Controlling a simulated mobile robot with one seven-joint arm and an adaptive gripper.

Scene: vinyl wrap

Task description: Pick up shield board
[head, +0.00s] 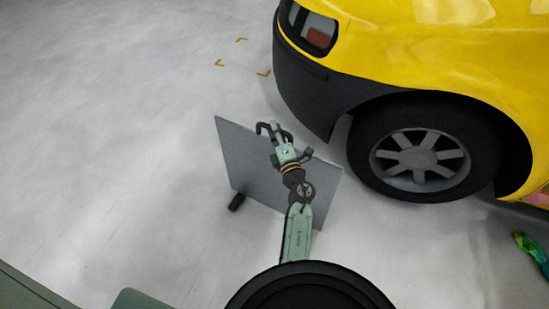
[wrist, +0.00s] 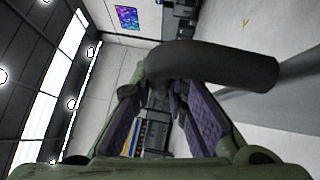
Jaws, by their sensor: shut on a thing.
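The shield board (head: 245,163) is a flat grey panel standing upright on or just above the floor, in the middle of the head view. A black curved handle (head: 262,126) shows at its top. My gripper (head: 276,130) is at this handle and is shut on it. In the wrist view the thick black handle (wrist: 215,60) crosses in front of my gripper (wrist: 160,95), whose purple finger pads show on both sides. The grey board also shows at the right of the wrist view (wrist: 295,98). My arm hides part of the board in the head view.
A yellow car (head: 430,50) stands close at the right, its front wheel (head: 420,160) near the board. A black foot or block (head: 236,202) is at the board's lower left. Orange corner marks (head: 220,63) lie behind. The pale floor (head: 110,130) at the left is clear.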

